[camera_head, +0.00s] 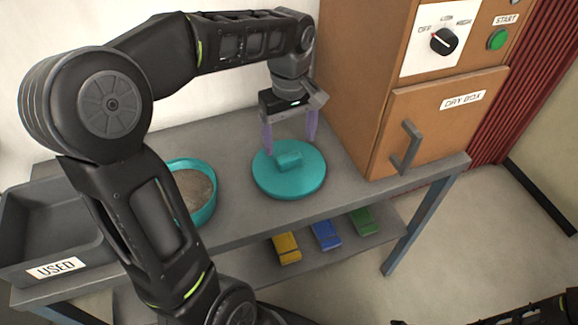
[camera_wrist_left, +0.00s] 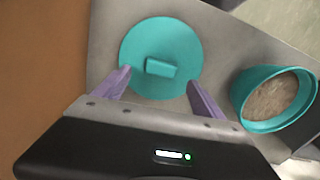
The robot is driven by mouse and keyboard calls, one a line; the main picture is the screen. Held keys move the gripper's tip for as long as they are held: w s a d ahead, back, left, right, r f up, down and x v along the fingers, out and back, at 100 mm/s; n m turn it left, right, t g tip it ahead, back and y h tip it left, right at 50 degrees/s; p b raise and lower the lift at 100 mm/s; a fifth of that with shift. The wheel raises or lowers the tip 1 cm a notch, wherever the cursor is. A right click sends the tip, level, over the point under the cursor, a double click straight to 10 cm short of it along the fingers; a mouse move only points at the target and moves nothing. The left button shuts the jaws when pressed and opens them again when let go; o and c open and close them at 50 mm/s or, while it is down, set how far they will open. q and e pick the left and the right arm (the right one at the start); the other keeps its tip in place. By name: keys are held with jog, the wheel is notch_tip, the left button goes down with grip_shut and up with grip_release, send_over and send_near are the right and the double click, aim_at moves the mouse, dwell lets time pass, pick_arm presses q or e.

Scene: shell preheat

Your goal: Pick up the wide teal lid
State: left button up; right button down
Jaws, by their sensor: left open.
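The wide teal lid (camera_head: 290,183) lies flat on the grey table, a round disc with a block-shaped handle (camera_head: 289,160) on top. In the left wrist view the lid (camera_wrist_left: 140,50) and its handle (camera_wrist_left: 161,68) show ahead of the fingers. My left gripper (camera_head: 290,146) is open, with its purple fingers just behind and over the lid's far part. In the left wrist view the gripper (camera_wrist_left: 158,92) has its fingers spread wide, and nothing is between them. My right gripper is not seen; only a bit of dark arm shows at the bottom right.
A teal bowl (camera_head: 206,211) with grainy brown contents stands left of the lid, partly behind my left arm. A grey bin labelled USED (camera_head: 28,245) is at far left. The wooden dry box (camera_head: 438,110) stands at right. Yellow, blue and green items lie on the lower shelf (camera_head: 350,245).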

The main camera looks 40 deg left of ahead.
aim_at(289, 157)
pick_arm(q)
notch_tip(289, 157, down, 5)
jog(key=shift+s+p, duration=0.1)
jog(key=shift+p, duration=0.2)
dwell(0.4)
grip_shut()
dwell(0.8)
